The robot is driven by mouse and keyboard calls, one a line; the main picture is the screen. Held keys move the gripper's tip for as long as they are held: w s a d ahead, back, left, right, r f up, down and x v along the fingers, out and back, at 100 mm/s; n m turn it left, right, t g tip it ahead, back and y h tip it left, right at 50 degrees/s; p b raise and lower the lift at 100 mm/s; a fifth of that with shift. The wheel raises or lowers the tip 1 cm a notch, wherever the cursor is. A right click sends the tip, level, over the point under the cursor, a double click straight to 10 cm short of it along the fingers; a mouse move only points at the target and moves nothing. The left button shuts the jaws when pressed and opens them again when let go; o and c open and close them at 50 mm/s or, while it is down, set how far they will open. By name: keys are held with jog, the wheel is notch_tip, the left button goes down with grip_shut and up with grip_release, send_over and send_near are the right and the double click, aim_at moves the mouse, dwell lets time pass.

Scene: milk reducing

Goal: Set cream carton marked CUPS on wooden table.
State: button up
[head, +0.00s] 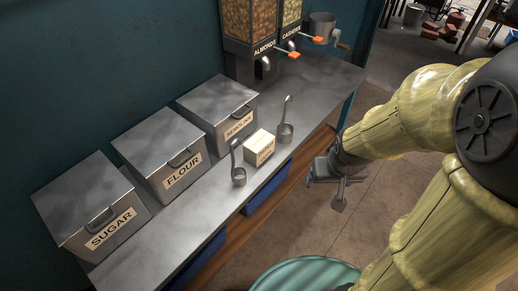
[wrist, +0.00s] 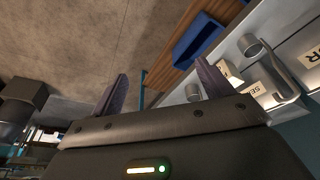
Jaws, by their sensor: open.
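A small cream carton (head: 259,147) with a label on its front stands on the grey metal counter (head: 305,98) in the head view, between two metal ladles. The label is too small to read surely. My gripper (head: 338,190) is open and empty, off the counter's front edge, to the right of the carton and apart from it. In the wrist view my gripper's two fingers (wrist: 160,90) are spread with floor between them. The carton is partly hidden behind the right finger there. I cannot make out a wooden table in either view.
Metal bins marked SUGAR (head: 92,205), FLOUR (head: 160,155) and another (head: 218,110) line the wall. Ladles (head: 239,177) and (head: 286,131) flank the carton. Nut dispensers (head: 262,30) stand at the back. A blue bin (head: 267,190) sits below the counter.

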jog(key=o, duration=0.4)
jog(key=w+f+t+b, duration=0.1)
jog(key=w+f, duration=0.1)
jog(key=w+d+f+n+t+b, duration=0.1)
jog(key=w+f, duration=0.1)
jog(key=w, duration=0.1)
jog(key=w+d+f+n+t+b, duration=0.1)
jog(key=w+f, duration=0.1)
jog(key=w, duration=0.1)
jog(key=shift+w+b, duration=0.1)
jog(key=shift+b, duration=0.3)
jog(key=n+t+y+b, duration=0.5)
jog(key=n+y+b, duration=0.3)
jog(key=y+b, duration=0.45)
send_near(252, 138)
jog(key=shift+w+a+f+y, duration=0.15)
jog(key=shift+w+f+y, duration=0.8)
jog(key=shift+f, duration=0.1)
jog(key=shift+w+a, duration=0.2)
jog(key=shift+a, duration=0.05)
jog(key=shift+b+x, duration=0.6)
jog(key=shift+x, duration=2)
